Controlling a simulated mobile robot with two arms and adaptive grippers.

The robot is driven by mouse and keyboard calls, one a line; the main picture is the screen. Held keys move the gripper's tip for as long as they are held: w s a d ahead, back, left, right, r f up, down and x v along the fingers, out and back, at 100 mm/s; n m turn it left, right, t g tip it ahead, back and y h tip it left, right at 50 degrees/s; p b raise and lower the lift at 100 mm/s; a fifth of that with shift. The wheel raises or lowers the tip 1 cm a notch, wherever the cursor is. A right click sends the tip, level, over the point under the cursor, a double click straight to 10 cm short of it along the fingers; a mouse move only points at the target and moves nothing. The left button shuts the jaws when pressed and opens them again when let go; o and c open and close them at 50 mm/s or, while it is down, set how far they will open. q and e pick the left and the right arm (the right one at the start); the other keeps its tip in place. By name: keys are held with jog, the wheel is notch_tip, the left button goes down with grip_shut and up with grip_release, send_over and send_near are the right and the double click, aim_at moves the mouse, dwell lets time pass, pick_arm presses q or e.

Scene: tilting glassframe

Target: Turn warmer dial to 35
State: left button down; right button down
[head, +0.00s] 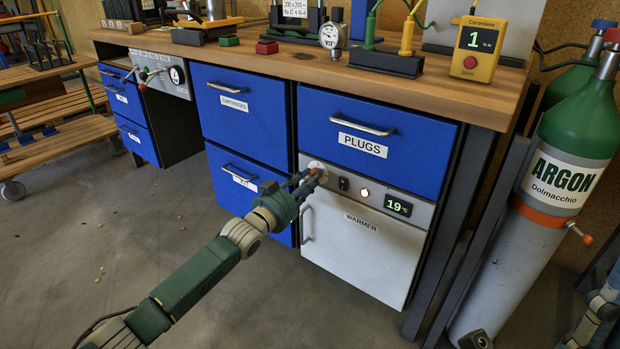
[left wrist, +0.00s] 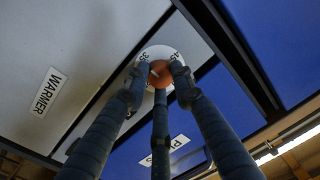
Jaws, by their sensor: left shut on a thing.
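The warmer (head: 365,245) is a white-doored unit under the PLUGS drawer. Its grey panel holds the dial (head: 316,166), a dark switch, a lit round button (head: 364,193) and a display (head: 398,205) that reads 19 °C. My left gripper (head: 313,177) is at the dial, its fingers shut on the knob. In the left wrist view the dial's orange-brown knob (left wrist: 160,74) sits between the three fingertips of my left gripper (left wrist: 160,80). Numbers 35 and 45 show on the white dial face (left wrist: 158,53); the rest of the scale and any pointer are hidden.
The wooden worktop (head: 330,72) above carries gauges and a yellow device (head: 478,48). A green-topped argon cylinder (head: 565,165) stands close on the right. The floor (head: 150,215) on the left is open.

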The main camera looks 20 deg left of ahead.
pick_arm(q)
jog(key=shift+d+f, duration=0.1)
jog(key=shift+f, duration=0.25)
jog(key=c, duration=1.4)
grip_release()
jog(key=shift+c, duration=0.2)
jog(key=shift+r, duration=0.15)
jog(key=shift+s, duration=0.1)
jog(key=v, duration=1.2)
